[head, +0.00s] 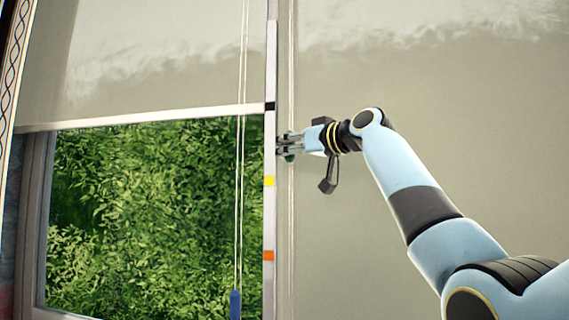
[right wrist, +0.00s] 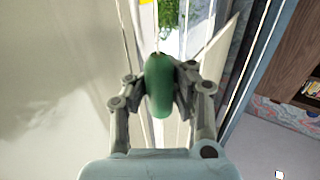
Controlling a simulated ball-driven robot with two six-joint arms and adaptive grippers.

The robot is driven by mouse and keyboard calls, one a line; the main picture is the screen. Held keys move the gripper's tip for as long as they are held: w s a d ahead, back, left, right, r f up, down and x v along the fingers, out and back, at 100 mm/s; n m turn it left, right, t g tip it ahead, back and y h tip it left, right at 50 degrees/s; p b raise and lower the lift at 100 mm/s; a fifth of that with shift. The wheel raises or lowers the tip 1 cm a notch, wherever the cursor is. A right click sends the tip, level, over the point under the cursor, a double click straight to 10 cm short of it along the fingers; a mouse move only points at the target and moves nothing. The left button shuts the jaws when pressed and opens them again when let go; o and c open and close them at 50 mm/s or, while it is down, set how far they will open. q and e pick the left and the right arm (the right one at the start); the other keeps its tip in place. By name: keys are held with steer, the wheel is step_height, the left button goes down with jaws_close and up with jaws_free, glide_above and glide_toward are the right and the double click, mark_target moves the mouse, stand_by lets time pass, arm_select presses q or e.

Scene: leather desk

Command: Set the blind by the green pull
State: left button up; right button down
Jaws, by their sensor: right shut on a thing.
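The green pull (right wrist: 160,88) shows in the right wrist view between the fingers of my right gripper (right wrist: 158,90), which is shut on it. In the head view my right gripper (head: 288,146) is at the post between the two blinds, and only a little green of the pull (head: 290,157) shows there. The left blind (head: 150,60) is partly raised, with its bottom bar (head: 140,119) near the black mark (head: 270,106) on the post. The right blind (head: 440,170) covers its whole visible area. My left gripper is not in view.
A blue pull (head: 235,304) hangs on cords left of the post. The post also carries a yellow mark (head: 269,181) and an orange mark (head: 268,256). Green leaves (head: 150,210) show through the window. A wooden shelf (right wrist: 290,50) stands at the right in the wrist view.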

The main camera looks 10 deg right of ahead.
steer(key=shift+d+r, duration=0.1)
steer(key=shift+r, duration=0.45)
